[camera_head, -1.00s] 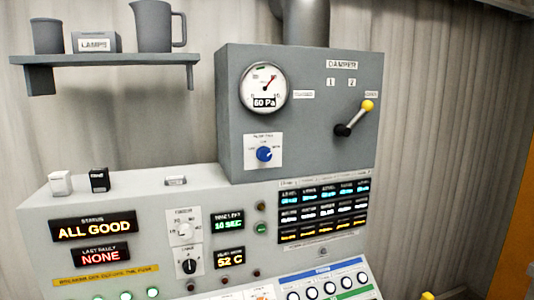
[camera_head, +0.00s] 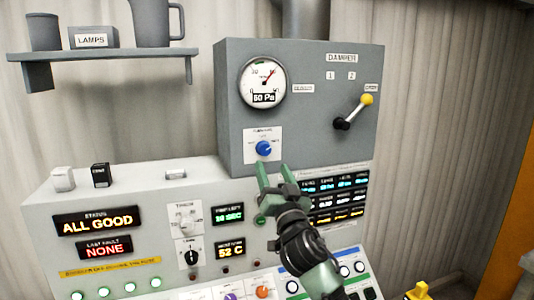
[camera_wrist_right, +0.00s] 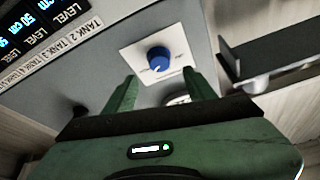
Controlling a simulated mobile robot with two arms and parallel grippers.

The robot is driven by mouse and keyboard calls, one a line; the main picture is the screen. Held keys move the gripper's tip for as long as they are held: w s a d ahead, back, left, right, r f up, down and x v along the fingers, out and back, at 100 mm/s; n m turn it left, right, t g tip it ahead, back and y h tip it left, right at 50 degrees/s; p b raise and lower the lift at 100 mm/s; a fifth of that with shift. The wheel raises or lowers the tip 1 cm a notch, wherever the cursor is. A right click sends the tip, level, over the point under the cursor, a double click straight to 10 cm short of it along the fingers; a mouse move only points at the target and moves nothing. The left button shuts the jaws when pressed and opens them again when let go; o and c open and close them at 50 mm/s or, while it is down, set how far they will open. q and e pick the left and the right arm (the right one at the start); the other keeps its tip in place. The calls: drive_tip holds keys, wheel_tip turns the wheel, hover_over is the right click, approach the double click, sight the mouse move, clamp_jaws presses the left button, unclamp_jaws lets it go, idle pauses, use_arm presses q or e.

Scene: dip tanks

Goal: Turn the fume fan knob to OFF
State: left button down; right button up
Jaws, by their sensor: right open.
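The fume fan knob (camera_head: 264,148) is a blue dial on a white plate, low on the left of the grey upper cabinet's front. It also shows in the right wrist view (camera_wrist_right: 159,60), ahead of my fingers and between them. My right gripper (camera_head: 277,168) is green, open and empty, just below the knob in the head view. Its two fingers (camera_wrist_right: 158,92) stand apart on either side of the knob's plate in the wrist view, with no contact visible. The small lettering around the knob is too blurred to read. My left gripper is not in view.
A round gauge (camera_head: 263,82) sits above the knob. A damper lever (camera_head: 354,111) with a yellow ball sticks out at the right. The lower console (camera_head: 140,190) carries displays and other knobs. A shelf (camera_head: 100,55) with a jug hangs at the upper left.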

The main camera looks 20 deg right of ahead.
sight(266, 152)
drive_tip(key=p+x, duration=0.2)
drive_tip(key=x, duration=0.5)
drive_tip(key=shift+f, duration=0.15)
clamp_jaws()
